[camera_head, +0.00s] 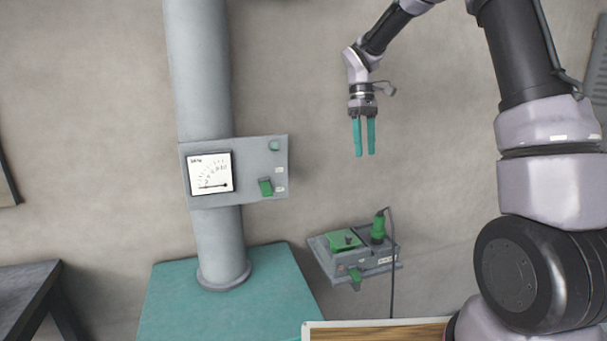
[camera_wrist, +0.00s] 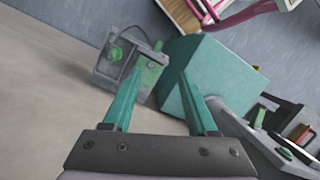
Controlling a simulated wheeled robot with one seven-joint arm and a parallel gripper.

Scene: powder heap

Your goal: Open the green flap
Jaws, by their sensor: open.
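The green flap (camera_head: 345,240) lies on the left part of the top of a small grey box (camera_head: 378,266) on the wall, with a small dark knob on it. It looks closed. In the wrist view the box (camera_wrist: 106,69) shows ahead, and the flap (camera_wrist: 150,72) is partly hidden by a finger. My gripper (camera_head: 364,154) has two teal fingers pointing down, apart and empty. It is above the box and clear of it. The fingers also show in the wrist view (camera_wrist: 160,72).
A green plug (camera_head: 378,228) with a dark cable stands beside the flap. A green switch (camera_head: 355,277) is on the box's front. A gauge panel (camera_head: 280,160) is on the grey pipe (camera_head: 205,90), above a teal block (camera_head: 180,312). A wooden-topped surface (camera_head: 380,332) is at the bottom.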

